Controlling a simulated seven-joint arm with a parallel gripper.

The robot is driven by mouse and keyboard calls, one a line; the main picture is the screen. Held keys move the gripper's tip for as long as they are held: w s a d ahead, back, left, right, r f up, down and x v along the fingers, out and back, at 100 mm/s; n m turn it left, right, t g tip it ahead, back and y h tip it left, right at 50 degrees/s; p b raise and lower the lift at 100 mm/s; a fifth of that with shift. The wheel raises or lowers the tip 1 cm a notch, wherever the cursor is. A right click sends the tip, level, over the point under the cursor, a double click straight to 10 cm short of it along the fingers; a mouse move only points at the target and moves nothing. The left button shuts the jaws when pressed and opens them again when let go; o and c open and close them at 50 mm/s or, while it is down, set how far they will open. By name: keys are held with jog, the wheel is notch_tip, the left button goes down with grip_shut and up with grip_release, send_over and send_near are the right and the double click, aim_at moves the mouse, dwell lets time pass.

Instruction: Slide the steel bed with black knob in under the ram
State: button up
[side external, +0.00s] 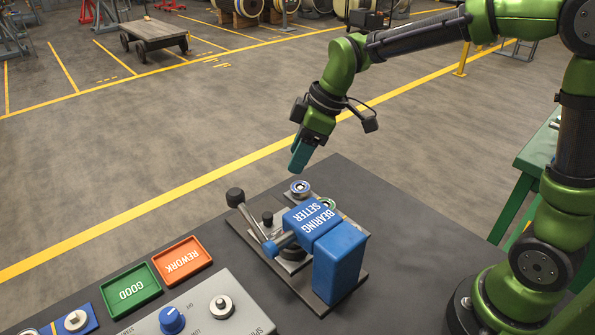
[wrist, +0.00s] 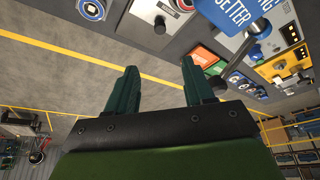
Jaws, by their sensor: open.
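The bearing setter (side external: 342,265) is a blue press with a labelled head, on a dark base plate; its blue head also shows in the wrist view (wrist: 226,12). A small black knob (side external: 267,217) stands beside the head, on the side of the big-knobbed lever (side external: 250,218). In the wrist view a black knob (wrist: 160,23) sits on a pale steel bed (wrist: 149,10). The head hides the space under the ram, so I cannot tell how far in the bed sits. My gripper (side external: 297,166) is open and empty, above and behind the setter, touching nothing; its fingers also show in the wrist view (wrist: 160,76).
A small ringed part (side external: 300,187) lies on a plate behind the head. The green GOOD tray (side external: 131,292), orange REWORK tray (side external: 182,261) and a grey control panel (side external: 240,312) with a blue dial lie at the front left. The dark tabletop right of the setter is clear.

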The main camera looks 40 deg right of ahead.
jog(key=w+a+f+n, duration=0.1)
jog(key=a, duration=0.2)
jog(key=r+n+g+h, duration=0.2)
jog(key=n+g+h, duration=0.1)
jog(key=n, duration=0.2)
send_over(268, 215)
notch_tip(268, 215, down, 17)
jog(key=shift+r, duration=0.1)
jog(key=shift+w, duration=0.1)
jog(key=shift+c, duration=0.4)
grip_shut()
